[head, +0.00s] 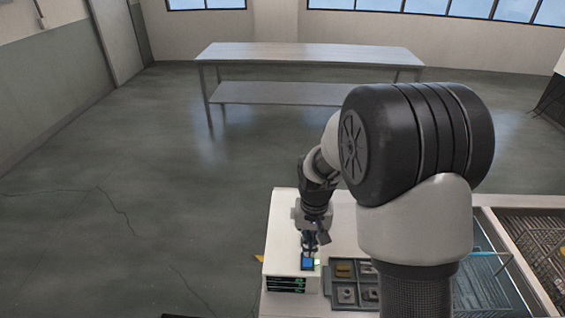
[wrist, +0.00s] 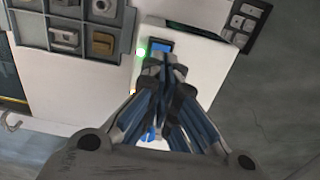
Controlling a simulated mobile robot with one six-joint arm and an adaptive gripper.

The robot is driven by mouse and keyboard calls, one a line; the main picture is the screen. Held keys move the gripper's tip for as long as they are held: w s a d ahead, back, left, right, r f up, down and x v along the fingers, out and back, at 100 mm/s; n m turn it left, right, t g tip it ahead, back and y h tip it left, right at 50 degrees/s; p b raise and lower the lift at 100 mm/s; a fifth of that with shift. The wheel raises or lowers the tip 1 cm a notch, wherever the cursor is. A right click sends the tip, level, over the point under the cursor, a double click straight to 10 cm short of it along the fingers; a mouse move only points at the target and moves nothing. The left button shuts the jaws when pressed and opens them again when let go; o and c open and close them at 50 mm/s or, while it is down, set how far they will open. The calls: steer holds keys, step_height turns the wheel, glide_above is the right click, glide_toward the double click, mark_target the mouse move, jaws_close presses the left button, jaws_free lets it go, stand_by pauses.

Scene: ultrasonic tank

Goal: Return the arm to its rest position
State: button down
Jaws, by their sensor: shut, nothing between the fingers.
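My gripper (head: 309,250) is shut and empty at the end of my arm, pointing down over the front left of the white worktop. It hangs just above or at a small blue panel (head: 307,264) with a lit green light (head: 317,262) beside it. In the wrist view my closed fingers (wrist: 168,64) reach to the lower edge of the blue panel (wrist: 160,46), and the green light (wrist: 140,52) glows to its left. I cannot tell whether the fingertips touch the panel.
A grey compartment tray (head: 328,298) with several metal parts lies right of my gripper. Dark display rows (head: 286,284) sit on the front face below the panel. A tank with blue liquid (head: 484,268) and a wire basket (head: 540,245) are further right. A metal table (head: 300,52) stands behind; open floor lies left.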

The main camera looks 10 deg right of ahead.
steer(key=s+r+n+t+b, duration=0.1)
steer(key=s+r+t+b, duration=0.3)
steer(key=s+r, duration=1)
steer(key=s+n+b, duration=0.1)
steer(key=s+b, duration=0.1)
steer(key=s, duration=0.7)
steer(key=shift+t, duration=0.3)
steer(key=c, duration=2.3)
jaws_free()
